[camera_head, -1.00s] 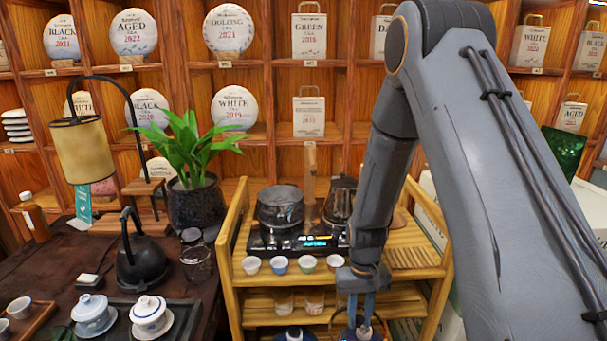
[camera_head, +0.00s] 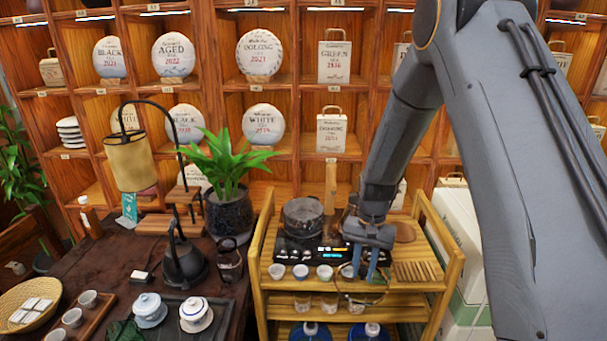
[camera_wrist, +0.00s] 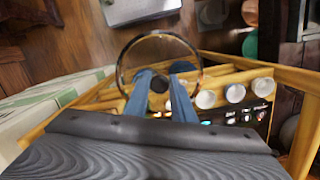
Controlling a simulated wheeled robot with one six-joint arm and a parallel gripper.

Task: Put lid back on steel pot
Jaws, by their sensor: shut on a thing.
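The steel pot (camera_head: 303,218) stands dark and round on the black cooktop (camera_head: 284,254) on the wooden cart. Its top looks dark; I cannot make out its inside. My gripper (camera_head: 366,268) is in front of the cart's top shelf, to the right of and nearer than the pot. In the wrist view my gripper (camera_wrist: 160,84) has its two blue fingers closed on the dark knob of the clear glass lid (camera_wrist: 157,48). The lid's thin round rim spreads around the fingertips. In the head view the lid is faint and hard to trace. The pot is not clear in the wrist view.
Small cups (camera_head: 300,271) stand in a row along the cart's front edge, close to the lid. A dark kettle beside the pot is mostly hidden by my arm. A slatted wooden rack (camera_head: 416,272) lies on the right. The tea table (camera_head: 105,262) is on the left.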

